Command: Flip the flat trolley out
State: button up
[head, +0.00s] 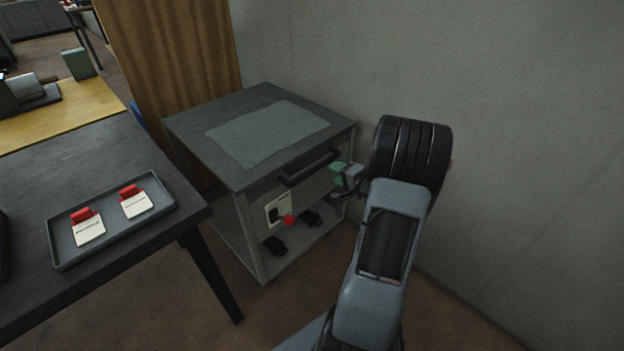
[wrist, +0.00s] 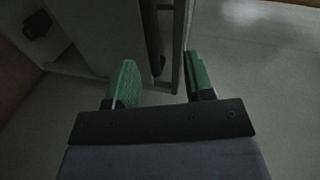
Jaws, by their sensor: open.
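The flat trolley is a grey box-shaped unit (head: 205,138) with a lighter sheet on its flat top, standing against the wall. A dark bar handle (head: 308,167) runs along its upper front edge. My gripper (head: 345,174) is at the right end of the handle, near the front right corner. In the wrist view my gripper (wrist: 162,80) has its two green fingers apart. A dark upright bar (wrist: 153,40), seemingly the handle, and a grey panel edge (wrist: 183,40) show between or just beyond the fingers. I cannot tell whether either finger touches them.
A white card with a red tag (head: 279,211) and dark objects (head: 275,245) are in the trolley's open lower part. A dark table (head: 100,150) stands left, with a tray (head: 115,240) of red-topped cards. A curtain (head: 170,60) hangs behind. The wall (head: 520,130) is close on the right.

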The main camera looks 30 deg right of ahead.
aim_at(317, 170)
jog(key=shift+m+y, duration=0.5)
jog(key=shift+y, duration=0.1)
jog(key=b+x, duration=0.1)
jog(key=x, duration=0.3)
jog(key=f+b+x, duration=0.1)
jog(key=x, duration=0.3)
jog(key=b+x, duration=0.2)
jog(key=x, duration=0.3)
jog(key=shift+s+f, duration=0.25)
jog(key=shift+f, duration=0.05)
jog(key=shift+c, duration=0.3)
grip_shut()
